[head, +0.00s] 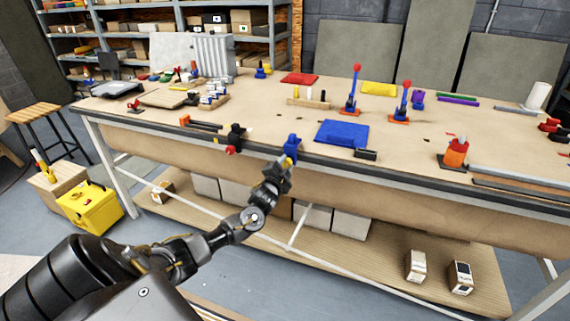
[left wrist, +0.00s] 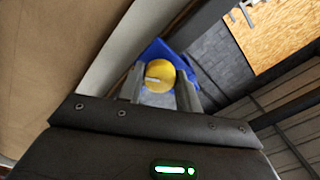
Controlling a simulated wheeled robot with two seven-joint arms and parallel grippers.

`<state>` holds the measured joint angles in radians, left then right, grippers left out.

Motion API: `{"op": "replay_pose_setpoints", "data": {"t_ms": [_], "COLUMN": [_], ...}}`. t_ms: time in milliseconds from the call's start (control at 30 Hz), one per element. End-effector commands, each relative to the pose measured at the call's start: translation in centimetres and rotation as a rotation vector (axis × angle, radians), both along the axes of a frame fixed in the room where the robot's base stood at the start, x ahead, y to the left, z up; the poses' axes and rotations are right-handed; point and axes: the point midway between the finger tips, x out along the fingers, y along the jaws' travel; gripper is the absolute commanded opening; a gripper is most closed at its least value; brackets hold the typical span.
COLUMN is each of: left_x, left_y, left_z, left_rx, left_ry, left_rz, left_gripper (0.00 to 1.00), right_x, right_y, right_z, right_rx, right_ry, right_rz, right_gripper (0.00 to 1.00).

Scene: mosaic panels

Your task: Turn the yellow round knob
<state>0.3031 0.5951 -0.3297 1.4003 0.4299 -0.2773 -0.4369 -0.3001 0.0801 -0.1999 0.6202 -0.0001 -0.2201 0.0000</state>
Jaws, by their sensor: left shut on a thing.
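The yellow round knob (left wrist: 160,74) is in the left wrist view, on the front of a blue holder (left wrist: 155,51). In the head view the knob (head: 289,161) is a small yellow spot below the blue holder (head: 292,144), at the workbench's front edge. My left gripper (left wrist: 163,92) has its fingers on either side of the knob and is shut on it. In the head view my left gripper (head: 283,168) reaches up to the knob from below and partly hides it. My right gripper is in neither view.
A lower shelf (head: 390,262) runs beneath. A yellow case (head: 90,206) stands on the floor at left.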

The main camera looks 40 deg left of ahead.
Motion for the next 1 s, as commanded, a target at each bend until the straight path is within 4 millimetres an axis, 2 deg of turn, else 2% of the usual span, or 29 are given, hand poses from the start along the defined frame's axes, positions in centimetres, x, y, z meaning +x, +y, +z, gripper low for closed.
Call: {"op": "replay_pose_setpoints", "data": {"t_ms": [700,1000], "left_x": [0.0,0.0], "left_y": [0.0,0.0], "left_z": [0.2,0.1], "left_rx": [0.638,0.857], "left_ry": [0.223,0.3], "left_rz": [-0.002,-0.001], "left_gripper": [0.11,0.11], "right_x": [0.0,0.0], "right_y": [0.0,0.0], "right_z": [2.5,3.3], "right_rx": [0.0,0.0], "right_ry": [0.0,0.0], "right_rz": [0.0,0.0], "right_gripper": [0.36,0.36]}}
